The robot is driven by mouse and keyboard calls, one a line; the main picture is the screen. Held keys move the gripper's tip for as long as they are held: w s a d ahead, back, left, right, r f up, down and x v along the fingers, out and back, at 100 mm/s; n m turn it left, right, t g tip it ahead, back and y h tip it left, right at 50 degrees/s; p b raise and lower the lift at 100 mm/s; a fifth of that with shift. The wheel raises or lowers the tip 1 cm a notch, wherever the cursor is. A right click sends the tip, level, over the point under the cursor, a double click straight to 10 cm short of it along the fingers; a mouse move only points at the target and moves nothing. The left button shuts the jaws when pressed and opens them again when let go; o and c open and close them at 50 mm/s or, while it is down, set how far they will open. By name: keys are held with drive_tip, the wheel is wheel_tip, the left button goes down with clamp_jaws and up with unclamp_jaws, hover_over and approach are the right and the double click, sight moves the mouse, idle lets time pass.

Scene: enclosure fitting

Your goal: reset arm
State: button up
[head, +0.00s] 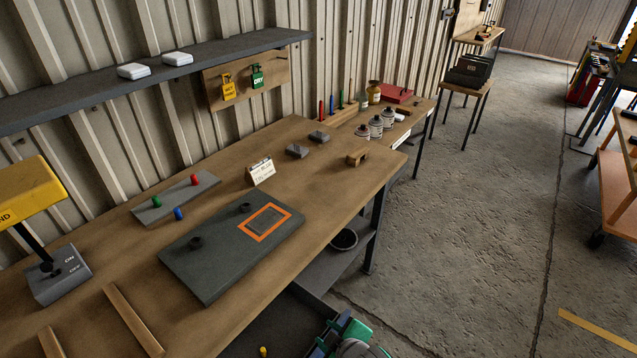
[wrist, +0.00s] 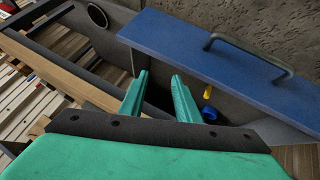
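My gripper shows in the wrist view (wrist: 160,82) with its two green fingers apart and nothing between them. Part of my green gripper and wrist shows at the bottom edge of the head view, below the workbench's front edge; the fingertips are not clear there. In the wrist view the fingers are over or beside an open drawer with a blue front (wrist: 235,70) and a dark bar handle (wrist: 250,55). A yellow and blue item (wrist: 208,105) lies behind the right finger. The drawer's dark inside (head: 275,335) shows in the head view.
A shelf (head: 110,80) hangs above. Open concrete floor (head: 460,230) lies to the right.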

drive_tip(key=s+d+f+m+t+h, duration=0.15)
drive_tip(key=s+d, duration=0.25)
drive_tip(key=s, duration=0.4)
drive_tip(key=s+d+f+m+t, duration=0.2)
drive_tip(key=s+d+m, duration=0.15)
drive_tip(key=s, duration=0.45)
drive_tip(key=s+a+r+m+t+h, duration=0.2)
drive_tip(key=s+a+r+m+t, duration=0.2)
drive_tip(key=s+a+r+m, duration=0.2)
drive_tip(key=s+a+r, duration=0.2)
drive_tip(key=s+a, duration=0.2)
drive_tip(key=s, duration=0.2)
drive_tip(key=shift+m, duration=0.4)
